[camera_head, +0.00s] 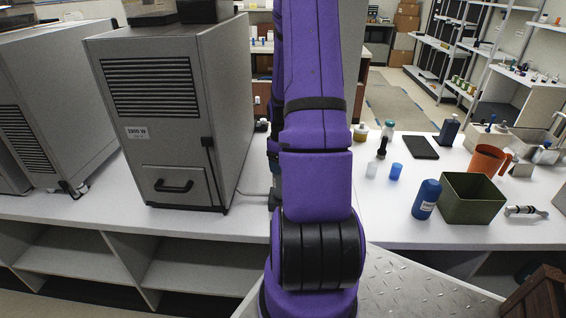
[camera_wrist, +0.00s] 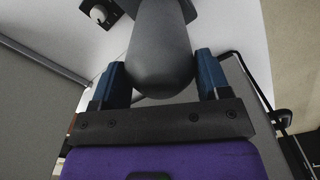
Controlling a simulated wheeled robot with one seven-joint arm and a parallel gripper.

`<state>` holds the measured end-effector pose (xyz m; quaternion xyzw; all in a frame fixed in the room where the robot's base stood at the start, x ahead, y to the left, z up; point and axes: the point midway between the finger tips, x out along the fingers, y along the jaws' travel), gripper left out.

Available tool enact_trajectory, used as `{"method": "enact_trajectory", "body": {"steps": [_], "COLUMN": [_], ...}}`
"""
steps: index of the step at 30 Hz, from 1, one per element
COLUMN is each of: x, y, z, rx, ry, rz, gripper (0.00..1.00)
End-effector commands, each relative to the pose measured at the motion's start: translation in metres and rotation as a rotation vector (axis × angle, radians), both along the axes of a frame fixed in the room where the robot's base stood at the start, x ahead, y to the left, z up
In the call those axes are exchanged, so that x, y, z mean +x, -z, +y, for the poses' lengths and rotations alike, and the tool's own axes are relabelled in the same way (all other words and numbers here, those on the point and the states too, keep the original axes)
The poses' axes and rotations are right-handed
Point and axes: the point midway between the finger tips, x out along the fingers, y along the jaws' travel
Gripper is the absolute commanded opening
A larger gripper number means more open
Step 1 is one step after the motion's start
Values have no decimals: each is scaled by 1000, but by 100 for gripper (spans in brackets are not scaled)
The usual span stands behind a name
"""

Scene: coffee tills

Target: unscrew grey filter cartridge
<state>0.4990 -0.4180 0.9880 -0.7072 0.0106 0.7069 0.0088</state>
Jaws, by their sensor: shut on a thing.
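The grey filter cartridge (camera_wrist: 160,55) shows in the wrist view as a smooth grey cylinder with a rounded end. It lies between the two blue fingers of my gripper (camera_wrist: 161,82), which is shut on it. The rounded end points toward the palm. In the head view my purple arm hides the gripper and the cartridge.
Large grey machines (camera_head: 166,115) stand on the white counter at left. At right are a dark green bin (camera_head: 470,205), a blue bottle (camera_head: 426,199), an orange jug (camera_head: 486,160) and a black tablet-like slab (camera_head: 414,147). The counter's front strip at left is clear.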

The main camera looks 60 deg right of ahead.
Motion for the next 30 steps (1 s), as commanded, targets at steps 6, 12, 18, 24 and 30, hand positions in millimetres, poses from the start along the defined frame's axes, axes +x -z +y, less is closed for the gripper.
{"method": "enact_trajectory", "body": {"steps": [6,12,18,24,30], "x": [0,0,-1,-1,-1], "y": [-8,-14,-21,-27,-34], "z": [-1,-1,-1,-1,-1], "rx": [-2,-1,-1,-1,-1], "ry": [5,7,9,9,9], "rz": [-1,0,0,0,0], "gripper": [39,39,39,39,39]}}
